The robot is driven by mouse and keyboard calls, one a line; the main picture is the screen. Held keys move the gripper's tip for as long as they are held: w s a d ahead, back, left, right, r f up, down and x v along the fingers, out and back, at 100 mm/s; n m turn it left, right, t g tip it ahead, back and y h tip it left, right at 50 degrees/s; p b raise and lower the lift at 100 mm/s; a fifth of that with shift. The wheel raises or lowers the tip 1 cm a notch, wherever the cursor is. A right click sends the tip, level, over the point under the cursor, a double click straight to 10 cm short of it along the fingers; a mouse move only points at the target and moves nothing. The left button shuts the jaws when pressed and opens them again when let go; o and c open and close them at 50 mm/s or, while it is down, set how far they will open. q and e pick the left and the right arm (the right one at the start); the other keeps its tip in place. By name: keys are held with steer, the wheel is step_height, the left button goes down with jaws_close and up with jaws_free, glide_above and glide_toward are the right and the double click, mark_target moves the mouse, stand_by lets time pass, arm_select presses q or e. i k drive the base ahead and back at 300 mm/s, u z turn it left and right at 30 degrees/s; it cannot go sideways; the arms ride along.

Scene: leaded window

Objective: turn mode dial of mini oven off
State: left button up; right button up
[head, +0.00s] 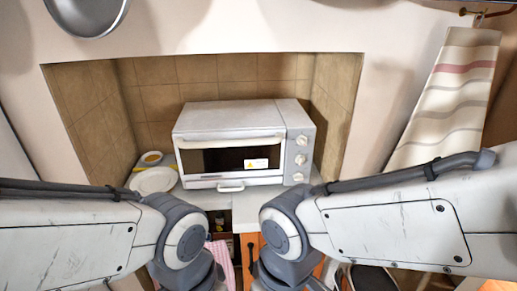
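The white mini oven (245,115) stands in a tiled recess at the middle of the head view. Its door with a dark window (220,161) looks shut, with a bar handle along the top. The control panel at its right side carries a column of dials: an upper dial (301,140), a middle dial (300,159) and a lower dial (298,177). I cannot tell which is the mode dial or how any is set. Both my arms bend down in front of the counter, below the oven and apart from it. Neither gripper shows.
A white plate (153,180) and a small bowl (151,158) are left of the oven. A striped towel (450,100) hangs at the right. A pan (88,12) hangs at upper left. The counter front (250,212) is partly bare.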

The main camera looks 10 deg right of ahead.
mark_target(299, 158)
steer(key=z, duration=1.35)
steer(key=k, duration=0.55)
steer(key=u, duration=1.3)
